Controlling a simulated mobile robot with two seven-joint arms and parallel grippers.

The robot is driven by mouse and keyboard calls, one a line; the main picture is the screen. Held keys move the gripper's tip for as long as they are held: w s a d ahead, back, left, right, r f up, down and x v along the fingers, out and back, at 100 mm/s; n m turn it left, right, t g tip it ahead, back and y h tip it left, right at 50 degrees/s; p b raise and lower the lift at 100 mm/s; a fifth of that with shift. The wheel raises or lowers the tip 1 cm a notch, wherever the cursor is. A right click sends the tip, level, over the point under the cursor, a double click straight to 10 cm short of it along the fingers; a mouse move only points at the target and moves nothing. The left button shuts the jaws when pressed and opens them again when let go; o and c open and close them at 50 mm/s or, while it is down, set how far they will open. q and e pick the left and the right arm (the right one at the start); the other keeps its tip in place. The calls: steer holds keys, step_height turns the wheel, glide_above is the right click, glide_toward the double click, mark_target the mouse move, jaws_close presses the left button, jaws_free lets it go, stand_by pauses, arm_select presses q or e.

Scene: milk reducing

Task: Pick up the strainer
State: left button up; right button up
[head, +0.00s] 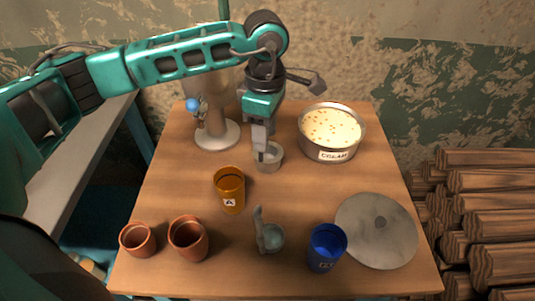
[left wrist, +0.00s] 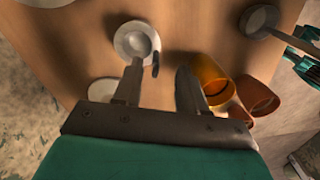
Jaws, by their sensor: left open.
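A small round grey metal vessel (head: 275,160) stands on the table directly below my left gripper (head: 262,146); it looks like the strainer, but its mesh is not clear. In the left wrist view it is a pale ring with an inner bowl and a short dark handle (left wrist: 155,66), just beyond my left fingertips (left wrist: 160,68). My left gripper is open, its fingers apart with nothing between them. In the head view its fingers hide part of the vessel. A grey ladle-like piece (head: 268,238) with an upright handle stands nearer the front. My right gripper is out of view.
An orange cup (head: 230,190), two brown pots (head: 188,240), a blue cup (head: 326,250) and a grey disc lid (head: 375,232) stand nearer the front. A metal pot of cream (head: 330,140) is at right, a metal stand (head: 215,135) at left. Logs lie right of the table.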

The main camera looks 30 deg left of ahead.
mark_target(275, 152)
arm_select(q)
steer(key=shift+a+f, duration=0.2)
steer(key=shift+f, duration=0.8)
steer(key=shift+a+f, duration=0.15)
steer(key=shift+f, duration=0.9)
steer(key=shift+a+f, duration=0.2)
steer(key=shift+f, duration=0.8)
steer(key=shift+c, duration=0.3)
jaws_close()
